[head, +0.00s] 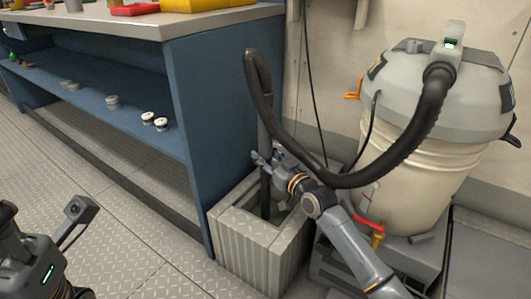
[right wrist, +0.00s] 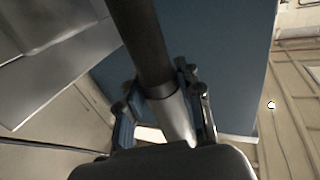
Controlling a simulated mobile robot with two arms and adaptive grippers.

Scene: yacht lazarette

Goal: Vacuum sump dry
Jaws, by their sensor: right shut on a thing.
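A large cream and grey vacuum (head: 425,125) stands at the right. Its black corrugated hose (head: 350,180) loops down, then up to a bent top left of it. From there a straight suction wand (head: 265,130) hangs into the square opening of the grey ribbed sump box (head: 235,257). My right gripper (head: 264,162) is shut on the wand, above the opening. The right wrist view shows the wand (right wrist: 143,45) between both fingers (right wrist: 160,105). The wand's lower tip and the sump's floor are hidden. Part of my left arm shows at lower left; its fingers do not.
A blue workbench (head: 215,120) with a shelf of small pots (head: 112,102) stands left of the sump. A red-handled valve (head: 374,228) is below the vacuum. A thin black cable hangs down the wall. The tread-plate floor (head: 120,235) at left is clear.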

